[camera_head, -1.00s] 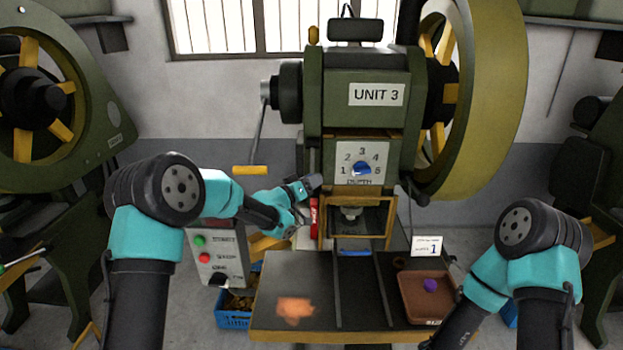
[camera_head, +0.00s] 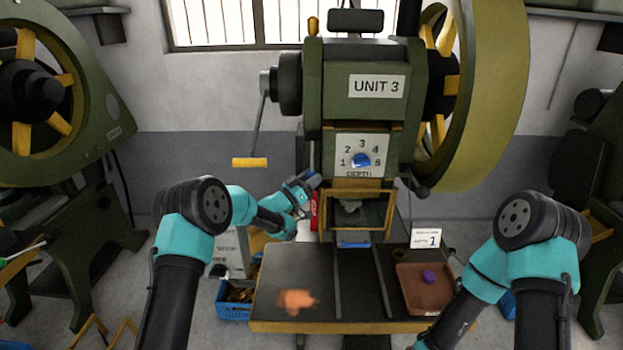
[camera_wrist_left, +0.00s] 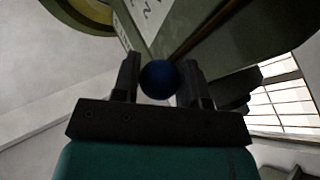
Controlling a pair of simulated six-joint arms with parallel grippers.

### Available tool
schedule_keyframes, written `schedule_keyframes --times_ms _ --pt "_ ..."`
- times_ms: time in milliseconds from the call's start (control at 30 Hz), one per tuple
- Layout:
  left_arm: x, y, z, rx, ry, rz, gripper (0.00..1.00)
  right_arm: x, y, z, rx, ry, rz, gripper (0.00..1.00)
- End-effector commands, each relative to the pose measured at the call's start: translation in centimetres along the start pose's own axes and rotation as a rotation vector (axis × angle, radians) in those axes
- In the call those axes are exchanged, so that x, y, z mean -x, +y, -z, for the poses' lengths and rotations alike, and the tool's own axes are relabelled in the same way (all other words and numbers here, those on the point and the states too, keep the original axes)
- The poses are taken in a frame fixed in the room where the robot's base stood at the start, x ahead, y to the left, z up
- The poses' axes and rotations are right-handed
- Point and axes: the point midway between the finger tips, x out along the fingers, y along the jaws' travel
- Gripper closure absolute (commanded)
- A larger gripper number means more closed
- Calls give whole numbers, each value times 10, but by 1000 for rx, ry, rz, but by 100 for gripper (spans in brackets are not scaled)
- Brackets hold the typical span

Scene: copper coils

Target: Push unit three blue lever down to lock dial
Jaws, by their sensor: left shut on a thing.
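The UNIT 3 press (camera_head: 350,65) stands in the centre, with a blue depth dial (camera_head: 361,160) on its white numbered plate (camera_head: 362,142). I cannot tell which number the dial points to. My left gripper (camera_head: 312,180) is at the press's left side, just left of and below the dial plate. In the left wrist view, its two fingers (camera_wrist_left: 160,85) are shut on the round blue knob (camera_wrist_left: 158,80) of the lever, whose thin rod (camera_wrist_left: 198,35) runs up to the right. In the head view the gripper mostly hides the lever. My right gripper is out of view; only its arm shows.
A yellow-handled crank (camera_head: 250,162) hangs left of the press. Below are the press table (camera_head: 290,265) with an orange patch, a brown tray (camera_head: 415,275) with a purple piece, a card (camera_head: 426,239) reading 1, and a blue crate (camera_head: 232,311). A red part (camera_head: 314,208) sits near my gripper.

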Motion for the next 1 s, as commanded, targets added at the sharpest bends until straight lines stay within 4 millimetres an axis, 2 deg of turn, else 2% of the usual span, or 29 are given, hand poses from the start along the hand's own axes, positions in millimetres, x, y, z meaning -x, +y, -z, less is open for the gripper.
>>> schedule_keyframes --times_ms 133,167,400,767,1000 --pt "0 0 0 1 -2 2 100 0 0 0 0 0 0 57" --pt "0 0 0 1 -2 2 58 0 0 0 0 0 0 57" --pt "0 0 0 1 -1 1 36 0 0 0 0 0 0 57" --pt "-2 1 4 0 0 1 36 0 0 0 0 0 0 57" --pt "-14 6 31 -1 1 0 36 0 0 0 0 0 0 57"
